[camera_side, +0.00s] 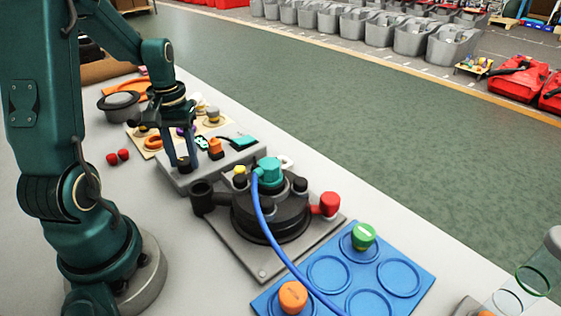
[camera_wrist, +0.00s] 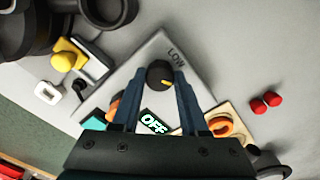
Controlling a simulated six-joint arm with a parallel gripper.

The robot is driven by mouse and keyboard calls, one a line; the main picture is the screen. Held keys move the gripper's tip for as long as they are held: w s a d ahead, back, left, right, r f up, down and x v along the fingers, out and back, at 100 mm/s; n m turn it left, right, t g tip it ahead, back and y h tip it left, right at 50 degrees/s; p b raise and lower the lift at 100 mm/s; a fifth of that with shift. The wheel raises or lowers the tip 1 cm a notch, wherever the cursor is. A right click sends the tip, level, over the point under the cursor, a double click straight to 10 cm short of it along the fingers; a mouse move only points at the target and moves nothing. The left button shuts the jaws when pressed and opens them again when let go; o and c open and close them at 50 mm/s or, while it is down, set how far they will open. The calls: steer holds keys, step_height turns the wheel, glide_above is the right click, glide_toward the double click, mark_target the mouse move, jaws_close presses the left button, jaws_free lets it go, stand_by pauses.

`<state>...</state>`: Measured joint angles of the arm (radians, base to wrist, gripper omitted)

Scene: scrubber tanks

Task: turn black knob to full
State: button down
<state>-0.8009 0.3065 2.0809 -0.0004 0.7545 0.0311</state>
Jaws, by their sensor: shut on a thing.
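The black knob (camera_wrist: 158,71) sits on the grey panel (camera_wrist: 128,86) in the wrist view. A yellow mark shows on the knob's top, toward its lower right edge as I see it. My gripper (camera_wrist: 161,76) is shut on the knob, one finger on each side. In the side view my gripper (camera_side: 183,163) points down at the left part of the grey panel (camera_side: 210,172), where its fingers partly hide the knob (camera_side: 184,166).
A black round fixture (camera_side: 270,215) with a teal cap, a blue hose and a red knob (camera_side: 329,204) stands in front of the panel. A blue tray (camera_side: 405,278) lies nearer. Two red pieces (camera_side: 118,157) lie left of my gripper. An orange knob (camera_side: 215,149) stands close on the right.

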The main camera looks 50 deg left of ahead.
mark_target(184, 160)
steer(key=shift+c, duration=2.2)
jaws_free()
steer(key=shift+r, duration=2.65)
steer(key=d+r+m+t+y, duration=0.1)
steer(key=d+r+m+t, duration=0.45)
steer(key=d, duration=0.85)
steer(key=s+d+m, duration=0.1)
steer(key=s+d, duration=0.1)
steer(key=s+d+m+h, duration=0.1)
steer(key=d+m, duration=0.1)
steer(key=shift+s+d+r, duration=0.2)
steer(key=shift+s+d, duration=0.05)
steer(key=shift+s, duration=0.15)
